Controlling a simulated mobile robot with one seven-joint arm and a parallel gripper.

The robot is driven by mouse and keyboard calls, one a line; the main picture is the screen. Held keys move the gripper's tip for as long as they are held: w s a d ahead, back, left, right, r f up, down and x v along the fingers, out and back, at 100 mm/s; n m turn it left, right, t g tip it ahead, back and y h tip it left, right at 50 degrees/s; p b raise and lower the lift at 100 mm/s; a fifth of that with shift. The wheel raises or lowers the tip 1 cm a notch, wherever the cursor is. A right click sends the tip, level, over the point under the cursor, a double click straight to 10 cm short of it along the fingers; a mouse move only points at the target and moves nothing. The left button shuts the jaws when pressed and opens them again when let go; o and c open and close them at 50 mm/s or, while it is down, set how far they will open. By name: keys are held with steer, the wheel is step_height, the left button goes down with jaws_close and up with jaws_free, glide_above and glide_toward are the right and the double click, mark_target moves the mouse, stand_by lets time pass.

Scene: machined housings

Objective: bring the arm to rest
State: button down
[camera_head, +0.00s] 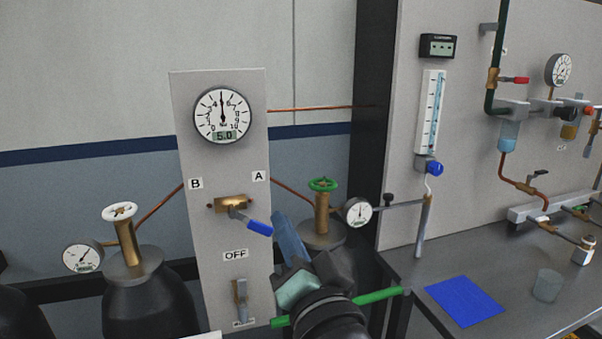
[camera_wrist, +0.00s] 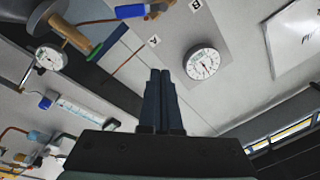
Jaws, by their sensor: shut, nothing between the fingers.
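My gripper (camera_head: 287,236) is in the lower middle of the head view, in front of the grey panel's right edge and left of the green-wheeled cylinder valve (camera_head: 322,205). Its dark blue fingers are together and hold nothing; they also show closed in the wrist view (camera_wrist: 160,95). My arm hides part of the cylinder behind it. The blue-handled selector lever (camera_head: 240,213) on the panel (camera_head: 190,130) tilts down to the right, its handle end close to the fingers in the picture. I cannot tell whether they touch.
A round gauge (camera_head: 222,116) on the panel shows 5.0. A white-wheeled cylinder valve (camera_head: 122,228) stands at left. At right, a bench (camera_head: 480,270) carries a blue mat (camera_head: 464,300) and a clear cup (camera_head: 547,285). A flow tube (camera_head: 431,110) hangs above it.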

steer(key=s+r+n+t+h+p, duration=0.1)
steer(key=s+r, duration=0.4)
steer(key=r, duration=0.5)
steer(key=s+d+r+n+t+h+p, duration=0.1)
steer(key=s+r+n+t+h+p, duration=0.1)
steer(key=r, duration=0.8)
steer(key=s+d+r+n+t+h+p, duration=0.1)
steer(key=s+r+n+t+h+p, duration=0.1)
steer(key=s+r+t, duration=0.3)
steer(key=s+r+h, duration=0.1)
steer(key=s+r, duration=0.2)
steer(key=r, duration=0.2)
steer(key=shift+s+r+t, duration=0.25)
steer(key=shift+t, duration=0.05)
steer(key=shift+d+f, duration=0.1)
